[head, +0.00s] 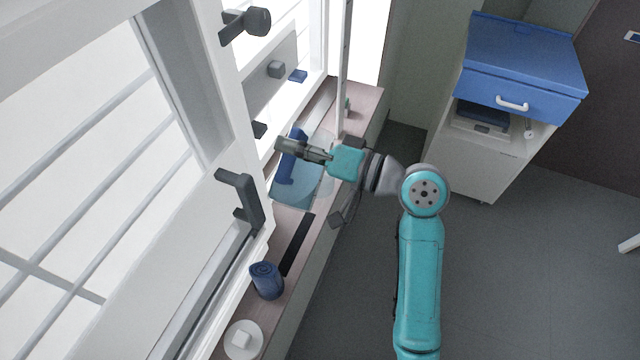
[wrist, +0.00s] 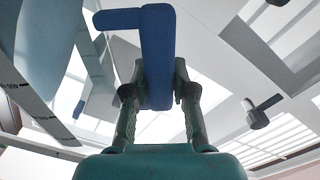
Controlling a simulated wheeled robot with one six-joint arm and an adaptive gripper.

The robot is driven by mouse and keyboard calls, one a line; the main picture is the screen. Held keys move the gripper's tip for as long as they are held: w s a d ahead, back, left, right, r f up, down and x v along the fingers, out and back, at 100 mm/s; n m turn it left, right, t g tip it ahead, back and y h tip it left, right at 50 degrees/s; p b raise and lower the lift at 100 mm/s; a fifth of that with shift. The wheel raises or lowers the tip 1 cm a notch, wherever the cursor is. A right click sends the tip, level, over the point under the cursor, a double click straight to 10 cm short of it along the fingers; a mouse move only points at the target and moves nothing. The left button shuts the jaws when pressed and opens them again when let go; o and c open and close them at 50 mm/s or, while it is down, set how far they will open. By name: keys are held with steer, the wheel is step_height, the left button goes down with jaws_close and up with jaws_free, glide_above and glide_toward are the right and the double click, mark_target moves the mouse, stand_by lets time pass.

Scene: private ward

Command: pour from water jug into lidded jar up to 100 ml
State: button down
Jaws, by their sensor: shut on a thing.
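The water jug (head: 297,190) is clear and bluish with a blue handle (head: 291,157). It is over the window sill in the head view, and I cannot tell whether it touches the sill. My gripper (head: 300,150) is shut on that handle. In the wrist view the blue handle (wrist: 157,60) stands between the two fingers of my gripper (wrist: 158,92). A clear part with printed measuring marks (wrist: 35,105) shows at the left there. The water level is not clear. I cannot make out the lidded jar for certain; the jug and gripper cover part of the sill.
Window frame and handles (head: 240,197) border the left. A blue-topped cabinet (head: 520,60) stands right; the floor between is clear.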

steer(key=shift+w, duration=0.15)
steer(key=shift+w+d+m, duration=0.1)
steer(key=shift+w+m, duration=0.05)
steer(key=shift+m, duration=0.25)
steer(key=shift+w+d+f+m, duration=0.1)
steer(key=shift+w+d+m, duration=0.1)
steer(key=shift+w+m, duration=0.35)
stand_by(2.1)
steer(key=shift+s, duration=0.15)
steer(key=s+n, duration=0.1)
steer(key=s+a+n, duration=0.1)
steer(key=n, duration=0.1)
steer(key=shift+s, duration=0.2)
steer(key=shift+n, duration=0.25)
